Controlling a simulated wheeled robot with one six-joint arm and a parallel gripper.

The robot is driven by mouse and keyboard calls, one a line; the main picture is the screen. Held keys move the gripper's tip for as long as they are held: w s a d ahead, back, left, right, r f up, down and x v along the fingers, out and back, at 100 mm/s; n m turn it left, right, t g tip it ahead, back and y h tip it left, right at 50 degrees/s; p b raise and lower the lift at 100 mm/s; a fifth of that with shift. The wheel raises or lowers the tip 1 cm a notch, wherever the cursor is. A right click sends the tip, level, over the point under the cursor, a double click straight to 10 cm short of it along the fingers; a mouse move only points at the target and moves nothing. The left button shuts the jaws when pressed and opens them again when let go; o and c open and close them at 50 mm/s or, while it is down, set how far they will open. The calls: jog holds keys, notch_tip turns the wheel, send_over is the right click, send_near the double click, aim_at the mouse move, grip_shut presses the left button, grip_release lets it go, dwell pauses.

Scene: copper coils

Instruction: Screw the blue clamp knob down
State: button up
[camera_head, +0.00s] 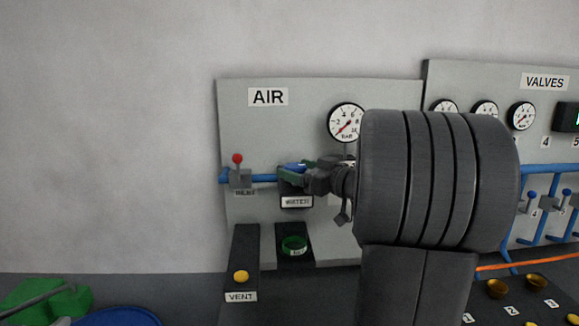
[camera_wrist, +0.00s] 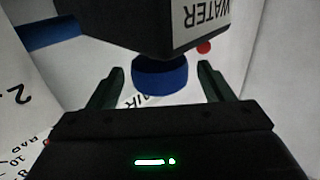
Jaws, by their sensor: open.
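The blue clamp knob (camera_wrist: 160,75) sits on the black block labelled WATER (camera_wrist: 165,22), which appears upside down in the wrist view. In the head view a bit of the blue knob (camera_head: 297,166) shows above the WATER block (camera_head: 290,187). My gripper (camera_wrist: 160,82) is open, with one green finger on each side of the knob and a visible gap at both sides. In the head view my gripper (camera_head: 300,175) is at the block, and its fingers partly cover the knob. Whether the fingers are fully level with the knob is unclear.
A blue pipe (camera_head: 262,178) with a red-tipped lever (camera_head: 238,160) runs left of the block on the AIR panel (camera_head: 320,93). A gauge (camera_head: 346,122) is above. A green ring (camera_head: 294,245) and yellow VENT button (camera_head: 241,277) are below. My arm hides much of the right.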

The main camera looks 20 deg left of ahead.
aim_at(289, 164)
jog(key=shift+x, duration=1.65)
jog(key=c, duration=1)
jog(key=shift+t, duration=0.3)
